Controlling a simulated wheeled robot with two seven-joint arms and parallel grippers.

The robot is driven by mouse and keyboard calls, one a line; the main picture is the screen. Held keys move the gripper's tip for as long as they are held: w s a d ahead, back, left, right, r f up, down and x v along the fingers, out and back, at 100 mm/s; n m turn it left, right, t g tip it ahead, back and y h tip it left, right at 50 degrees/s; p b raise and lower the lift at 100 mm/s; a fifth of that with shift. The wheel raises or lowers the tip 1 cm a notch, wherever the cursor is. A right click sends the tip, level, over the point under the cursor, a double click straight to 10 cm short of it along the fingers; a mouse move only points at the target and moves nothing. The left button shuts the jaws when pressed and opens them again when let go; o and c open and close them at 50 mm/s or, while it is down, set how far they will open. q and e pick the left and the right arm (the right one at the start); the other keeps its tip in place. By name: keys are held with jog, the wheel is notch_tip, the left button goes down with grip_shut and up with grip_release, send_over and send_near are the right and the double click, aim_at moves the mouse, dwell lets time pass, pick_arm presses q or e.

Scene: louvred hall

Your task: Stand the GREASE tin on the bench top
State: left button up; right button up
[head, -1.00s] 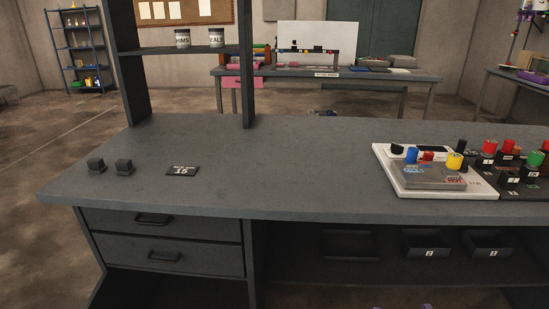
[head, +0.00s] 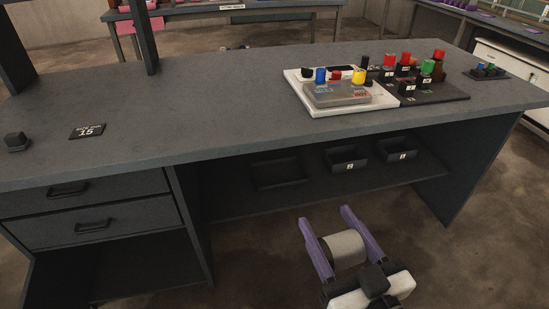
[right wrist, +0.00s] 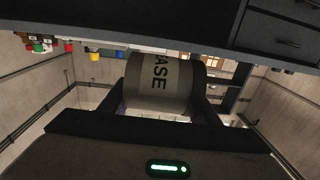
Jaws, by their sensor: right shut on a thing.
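The GREASE tin (head: 344,249) is a grey-beige cylinder held between the two purple fingers of my right gripper (head: 335,240). In the right wrist view the tin (right wrist: 160,85) shows dark letters reading "ASE", turned sideways; the rest of the word is hidden. The right gripper is shut on it, in front of the bench and below the level of its top. The bench top (head: 220,110) is dark grey and flat. My left gripper is not in view.
On the bench top stand a white tray (head: 300,99) with a grey box and coloured-cap items, and a black board (head: 450,94) with several capped items. A "15" plate (head: 87,131) and a black block (head: 17,142) are at left. The middle top is clear. Bins (head: 345,159) sit on the shelf below.

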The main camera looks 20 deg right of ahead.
jog(key=shift+a, duration=0.1)
jog(key=w+a+r+n+g+y, duration=0.2)
jog(key=a+n+g+y, duration=0.3)
jog(key=a+y, duration=0.3)
jog(key=w+a+r+n+g+y, duration=0.3)
jog(key=a+n+y, duration=0.4)
jog(key=a, duration=0.3)
jog(key=shift+w+n+g+y, duration=0.3)
jog(key=shift+w+g+y, duration=0.15)
jog(key=shift+g, duration=0.45)
